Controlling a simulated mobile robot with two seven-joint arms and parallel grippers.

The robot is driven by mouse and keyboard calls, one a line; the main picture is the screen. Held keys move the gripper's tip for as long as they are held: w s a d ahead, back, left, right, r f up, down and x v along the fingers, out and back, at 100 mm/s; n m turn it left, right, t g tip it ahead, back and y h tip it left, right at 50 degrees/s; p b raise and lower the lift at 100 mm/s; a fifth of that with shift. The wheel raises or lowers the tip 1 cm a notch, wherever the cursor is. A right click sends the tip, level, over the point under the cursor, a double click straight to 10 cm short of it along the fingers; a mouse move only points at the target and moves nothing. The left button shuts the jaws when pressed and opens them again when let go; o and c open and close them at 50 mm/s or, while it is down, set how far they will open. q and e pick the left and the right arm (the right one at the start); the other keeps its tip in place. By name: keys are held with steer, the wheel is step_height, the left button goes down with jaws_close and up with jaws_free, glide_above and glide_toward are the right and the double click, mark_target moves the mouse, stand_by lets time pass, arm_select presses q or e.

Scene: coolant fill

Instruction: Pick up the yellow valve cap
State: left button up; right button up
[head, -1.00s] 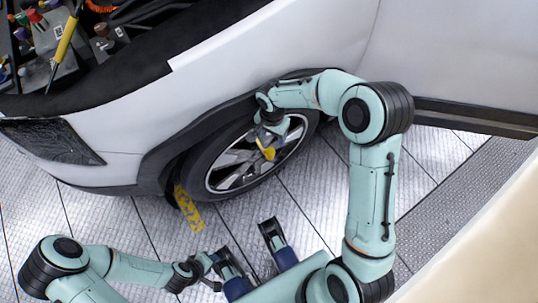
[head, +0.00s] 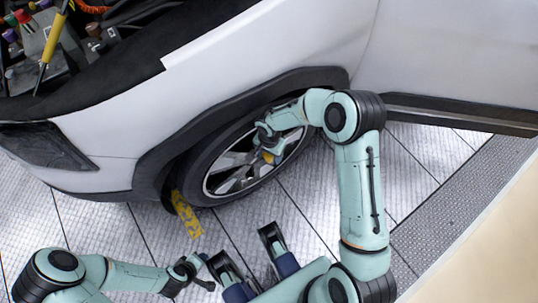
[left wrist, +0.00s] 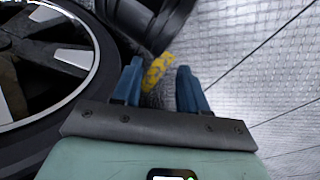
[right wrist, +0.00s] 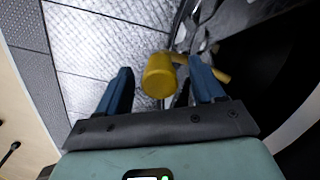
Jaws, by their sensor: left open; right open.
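The yellow valve cap (right wrist: 160,76) shows in the right wrist view as a short yellow cylinder, with more yellow parts (right wrist: 221,75) just behind it to the right. My right gripper (right wrist: 159,66) is open, with the cap in the gap between its blue fingers; I cannot tell whether either finger touches it. In the head view my right gripper (head: 264,137) is at the wheel, and a bit of yellow (head: 269,157) shows just below it. My left gripper (head: 208,272) is open and empty at the lower left, also in the left wrist view (left wrist: 157,72).
The car's wheel (head: 215,185) has silver spokes and sits under the white fender (head: 270,50). A yellow patterned strip (head: 187,215) lies on the metal floor near the tyre. The open engine bay (head: 80,45) is at the upper left.

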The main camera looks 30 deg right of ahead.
steer(key=shift+r, duration=0.1)
steer(key=c, duration=1.1)
